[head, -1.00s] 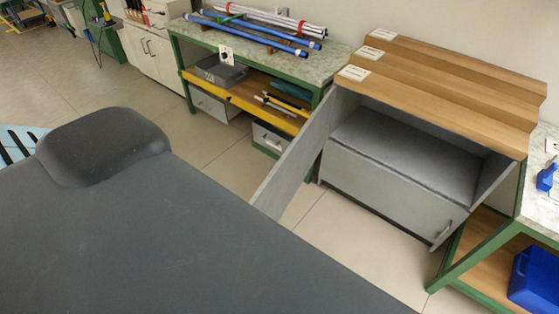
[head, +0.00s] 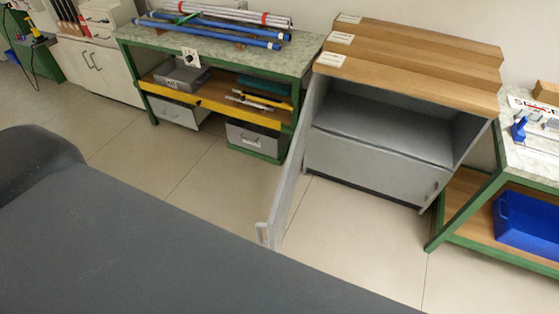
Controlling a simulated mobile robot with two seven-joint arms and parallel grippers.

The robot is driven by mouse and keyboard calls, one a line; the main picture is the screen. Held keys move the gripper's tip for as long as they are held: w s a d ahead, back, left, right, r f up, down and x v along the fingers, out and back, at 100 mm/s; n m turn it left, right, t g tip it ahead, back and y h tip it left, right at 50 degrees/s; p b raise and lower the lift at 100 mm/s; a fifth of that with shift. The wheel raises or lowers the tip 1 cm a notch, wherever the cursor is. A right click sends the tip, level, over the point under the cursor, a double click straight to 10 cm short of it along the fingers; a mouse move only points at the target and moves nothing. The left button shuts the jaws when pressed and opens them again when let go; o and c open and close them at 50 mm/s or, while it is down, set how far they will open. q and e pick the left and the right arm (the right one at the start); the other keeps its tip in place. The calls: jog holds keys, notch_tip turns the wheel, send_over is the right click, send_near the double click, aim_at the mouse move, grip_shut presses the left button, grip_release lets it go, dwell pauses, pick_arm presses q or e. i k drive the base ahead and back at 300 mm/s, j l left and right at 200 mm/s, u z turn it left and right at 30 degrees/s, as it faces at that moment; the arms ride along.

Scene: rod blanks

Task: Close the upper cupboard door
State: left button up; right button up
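The grey cupboard (head: 375,170) with a stepped wooden top stands right of the middle in the head view. Its upper door (head: 290,172) is hinged at the left side and stands wide open, swung out toward me. A handle (head: 263,232) shows near the door's free edge. The upper compartment (head: 385,132) is open and looks empty. The lower front below it is shut, with a small handle at its right. Neither of my grippers is in view.
A green-framed workbench (head: 225,62) with blue and white rods stands left of the cupboard. Another green-framed bench with a blue bin (head: 528,226) stands at the right. Bare tiled floor (head: 350,240) lies in front of the cupboard. My dark grey body fills the lower left.

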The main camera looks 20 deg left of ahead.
aim_at(277, 220)
jog(key=j, duration=0.45)
jog(key=k+j, duration=0.15)
jog(key=j, duration=0.8)
jog(key=k, duration=0.05)
